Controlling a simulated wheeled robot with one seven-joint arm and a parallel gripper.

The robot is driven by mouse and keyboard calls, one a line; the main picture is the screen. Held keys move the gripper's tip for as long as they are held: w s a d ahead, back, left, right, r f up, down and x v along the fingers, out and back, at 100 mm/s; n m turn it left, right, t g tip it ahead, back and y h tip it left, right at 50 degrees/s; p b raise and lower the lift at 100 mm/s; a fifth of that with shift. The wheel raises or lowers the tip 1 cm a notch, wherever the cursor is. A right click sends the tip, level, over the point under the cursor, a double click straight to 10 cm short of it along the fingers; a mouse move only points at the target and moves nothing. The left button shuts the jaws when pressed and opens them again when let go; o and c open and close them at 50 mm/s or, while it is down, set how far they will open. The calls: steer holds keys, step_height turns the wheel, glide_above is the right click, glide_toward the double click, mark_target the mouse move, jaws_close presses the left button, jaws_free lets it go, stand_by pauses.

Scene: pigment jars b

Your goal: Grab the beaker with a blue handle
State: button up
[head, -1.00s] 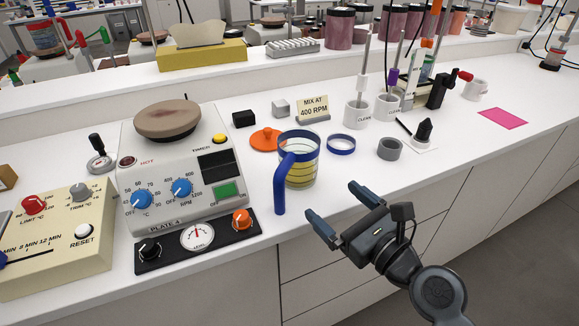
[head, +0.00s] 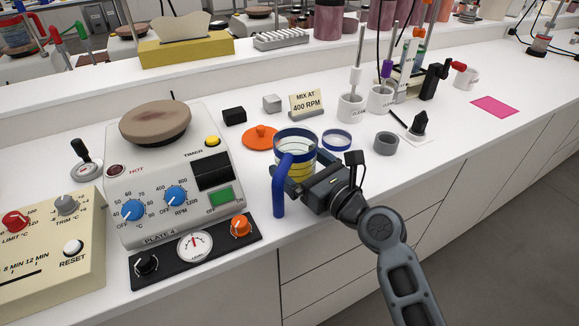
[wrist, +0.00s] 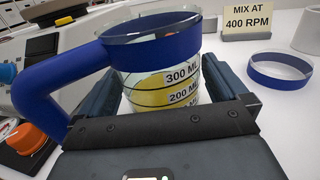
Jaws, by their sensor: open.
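The glass beaker (head: 296,144) stands upright on the white bench, with a blue band, a blue handle (head: 281,185) and yellow contents low inside. In the wrist view the beaker (wrist: 164,68) shows 300 ML and 200 ML marks, and its blue handle (wrist: 54,82) reaches out to the left. My gripper (head: 299,178) is open at the beaker's front. In the wrist view its fingers lie on either side of the beaker body, the left one passing beneath the handle. Whether either finger touches the glass I cannot tell.
A hot plate unit (head: 165,180) with knobs stands close on the left. An orange lid (head: 260,137), a blue ring (head: 337,139), a grey ring (head: 386,143) and a "MIX AT 400 RPM" sign (head: 307,102) surround the beaker. The bench's right part is mostly clear around a pink sheet (head: 495,106).

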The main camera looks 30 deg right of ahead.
steer(key=shift+w+a, duration=0.1)
steer(key=shift+w, duration=0.3)
steer(key=c, duration=0.9)
steer(key=shift+r, duration=0.15)
